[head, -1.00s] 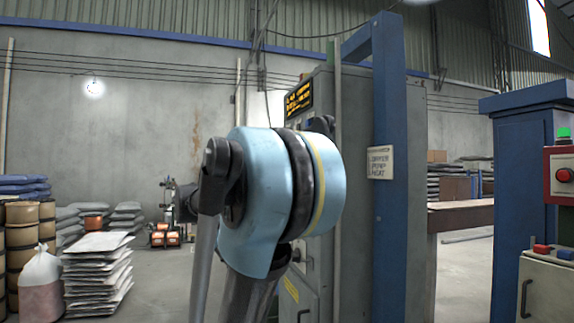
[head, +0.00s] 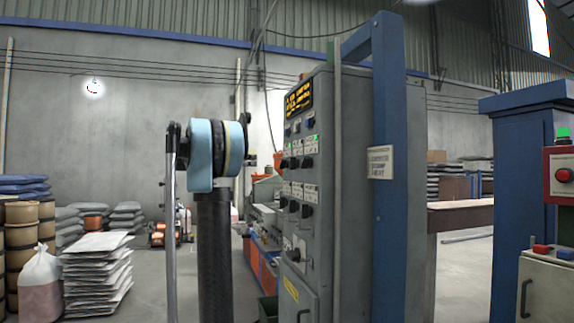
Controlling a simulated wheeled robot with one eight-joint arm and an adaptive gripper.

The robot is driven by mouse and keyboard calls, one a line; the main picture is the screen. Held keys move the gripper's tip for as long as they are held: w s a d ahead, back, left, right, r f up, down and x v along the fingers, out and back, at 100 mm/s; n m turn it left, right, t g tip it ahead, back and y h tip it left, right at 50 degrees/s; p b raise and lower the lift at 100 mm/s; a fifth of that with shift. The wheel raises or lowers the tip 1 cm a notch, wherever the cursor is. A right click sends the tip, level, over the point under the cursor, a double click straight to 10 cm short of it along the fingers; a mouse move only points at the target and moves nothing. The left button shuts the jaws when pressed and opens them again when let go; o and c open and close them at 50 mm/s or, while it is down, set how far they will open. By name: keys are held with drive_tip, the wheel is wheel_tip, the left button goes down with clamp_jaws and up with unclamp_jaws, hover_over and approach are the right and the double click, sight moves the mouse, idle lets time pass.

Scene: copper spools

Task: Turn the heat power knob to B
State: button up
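The grey control cabinet (head: 335,190) stands at the centre, with its front panel seen at a steep angle. Black knobs sit in two rows, an upper row (head: 306,163) and a lower row (head: 306,211), under small white labels. A larger knob (head: 295,254) sits lower on a pale plate. The labels are too small to read, so I cannot tell which knob is the heat power knob or where it points. My arm, with a light blue joint, rises left of the cabinet, apart from the panel in the picture. My gripper cannot be made out.
A lit yellow display (head: 299,98) tops the panel. A blue post (head: 390,200) stands right of the cabinet. A box with a red button (head: 564,175) is at the far right. Stacked sacks (head: 97,275) and drums (head: 22,240) stand left.

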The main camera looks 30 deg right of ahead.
approach(293, 163)
drive_tip(key=w+x, duration=0.1)
drive_tip(key=x, duration=0.7)
drive_tip(key=shift+d+r, duration=0.25)
drive_tip(key=shift+r, duration=0.3)
clamp_jaws()
